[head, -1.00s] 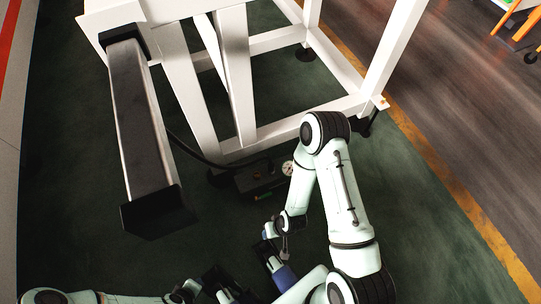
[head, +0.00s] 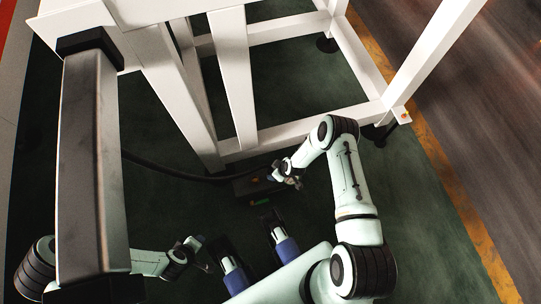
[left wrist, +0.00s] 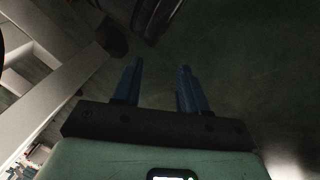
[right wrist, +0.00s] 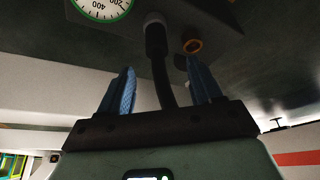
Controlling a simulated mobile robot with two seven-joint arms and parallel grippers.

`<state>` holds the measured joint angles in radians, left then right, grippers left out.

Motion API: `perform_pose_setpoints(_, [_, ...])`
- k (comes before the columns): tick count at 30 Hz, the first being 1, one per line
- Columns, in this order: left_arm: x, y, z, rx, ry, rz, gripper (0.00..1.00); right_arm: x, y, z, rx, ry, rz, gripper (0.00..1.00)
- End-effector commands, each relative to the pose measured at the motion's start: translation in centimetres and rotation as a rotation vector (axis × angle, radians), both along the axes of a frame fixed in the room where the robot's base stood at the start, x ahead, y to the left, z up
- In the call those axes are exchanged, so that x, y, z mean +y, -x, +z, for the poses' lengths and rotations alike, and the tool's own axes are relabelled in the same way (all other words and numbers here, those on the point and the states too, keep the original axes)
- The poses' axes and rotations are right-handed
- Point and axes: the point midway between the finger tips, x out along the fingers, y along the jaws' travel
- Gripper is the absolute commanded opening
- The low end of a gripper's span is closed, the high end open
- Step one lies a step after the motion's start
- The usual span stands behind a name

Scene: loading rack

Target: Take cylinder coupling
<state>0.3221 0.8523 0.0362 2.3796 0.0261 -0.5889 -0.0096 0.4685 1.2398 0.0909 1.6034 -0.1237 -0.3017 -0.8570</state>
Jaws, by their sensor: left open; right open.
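The coupling (right wrist: 154,20) is a grey fitting at the end of a black hose (right wrist: 159,70), seated on a dark metal unit (right wrist: 215,22) in the right wrist view. My right gripper (right wrist: 160,67) is open, with its blue fingers on either side of the hose in that picture; I see no grip. In the head view my right gripper (head: 285,177) is at the dark unit (head: 247,187), and the coupling is too small to tell. My left gripper (left wrist: 160,65) is open and empty, over the floor; in the head view it (head: 204,254) is at lower left.
A round gauge (right wrist: 103,5) and an orange-ringed port (right wrist: 192,46) are on the unit. The white frame (head: 300,133) stands behind, and a large metal beam (head: 92,165) overhangs the left. The hose (head: 165,170) runs left along the floor. Green floor lies clear at right.

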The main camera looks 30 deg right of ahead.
Motion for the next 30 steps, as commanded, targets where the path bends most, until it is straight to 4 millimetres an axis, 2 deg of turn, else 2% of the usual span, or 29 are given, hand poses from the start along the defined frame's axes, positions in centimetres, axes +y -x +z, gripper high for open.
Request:
perform_pose_setpoints(1, [0.4, -0.6, -0.7, -0.016, -0.009, 0.007, 0.43, 0.2, -0.3, -1.3, 0.001, -0.001, -0.001, 0.64])
perform_pose_setpoints(3, [0.6, -0.4, -1.4, -0.004, -0.012, 0.01, 0.43, 0.3, -0.7, -2.2, 0.0, -0.001, -0.002, 0.64])
perform_pose_setpoints(11, [0.9, 0.5, -2.5, 0.026, -0.013, 0.014, 0.43, 0.5, -1.5, -3.6, 0.0, 0.0, -0.002, 0.64])
perform_pose_setpoints(21, [1.5, 4.5, -6.1, 0.164, -0.006, 0.022, 0.43, 0.9, -3.2, -7.4, 0.001, -0.001, -0.004, 0.64])
perform_pose_setpoints(30, [1.6, 5.2, -6.3, 0.184, -0.005, 0.024, 0.43, 0.9, -3.5, -7.8, -0.001, -0.001, -0.003, 0.64])
